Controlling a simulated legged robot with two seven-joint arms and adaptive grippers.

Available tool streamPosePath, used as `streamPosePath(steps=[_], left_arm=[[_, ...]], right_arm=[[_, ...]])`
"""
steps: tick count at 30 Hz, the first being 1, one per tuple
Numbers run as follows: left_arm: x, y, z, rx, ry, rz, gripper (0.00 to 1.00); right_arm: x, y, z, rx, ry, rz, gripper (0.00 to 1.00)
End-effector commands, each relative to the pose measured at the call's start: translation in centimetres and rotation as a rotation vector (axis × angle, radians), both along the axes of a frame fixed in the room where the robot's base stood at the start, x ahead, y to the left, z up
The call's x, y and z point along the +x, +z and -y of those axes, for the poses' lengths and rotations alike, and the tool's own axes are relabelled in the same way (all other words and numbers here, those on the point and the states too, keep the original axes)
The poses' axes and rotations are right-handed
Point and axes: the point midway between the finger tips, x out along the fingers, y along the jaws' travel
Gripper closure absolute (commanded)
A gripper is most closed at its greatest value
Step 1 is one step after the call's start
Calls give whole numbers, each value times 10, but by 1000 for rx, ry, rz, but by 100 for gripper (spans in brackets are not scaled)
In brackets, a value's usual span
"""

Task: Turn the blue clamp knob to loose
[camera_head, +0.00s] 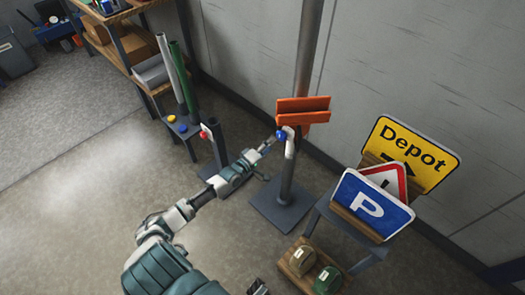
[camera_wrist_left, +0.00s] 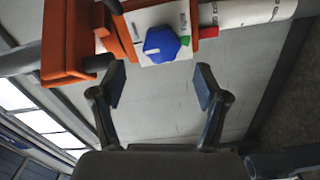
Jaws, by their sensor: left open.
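The blue clamp knob (camera_head: 281,135) sits on the post's orange bracket (camera_head: 303,105), at its lower left in the head view. In the left wrist view the knob (camera_wrist_left: 161,46) is a faceted blue cap in front of a white plate (camera_wrist_left: 150,18) with dark marks. A green patch and a red patch show just right of the knob. My left gripper (camera_head: 270,143) reaches up to the knob from the lower left. In the left wrist view its two fingers (camera_wrist_left: 160,86) are spread and empty, with the knob beyond and above the gap, apparently untouched.
The grey post (camera_head: 288,180) stands on a flat dark base. At right, a stand holds a yellow Depot sign (camera_head: 410,150), a red triangle sign (camera_head: 385,178) and a blue P sign (camera_head: 370,205). A shelf (camera_head: 120,45) and pipes stand at left. Open floor lies left.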

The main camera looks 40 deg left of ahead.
Motion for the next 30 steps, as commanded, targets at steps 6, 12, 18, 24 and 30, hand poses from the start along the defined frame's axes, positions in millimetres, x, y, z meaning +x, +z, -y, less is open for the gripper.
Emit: streamPosePath(steps=[6, 12, 18, 24, 30], left_arm=[[-35, -1, -2, -1, 0, -2, 26], [-45, 0, -3, -1, 0, 1, 26], [-45, 0, -3, -1, 0, 1, 26], [-45, 0, -3, -1, 0, 0, 26], [-49, -12, 2, 30, -4, -31, 26]], right_arm=[[0, 0, 0, 0, 0, -1, 60], [0, 0, 0, 0, 0, -1, 60], [0, 0, 0, -2, 1, -2, 60], [0, 0, 0, -2, 1, -2, 60], [2, 1, 0, -1, 1, 4, 60]])
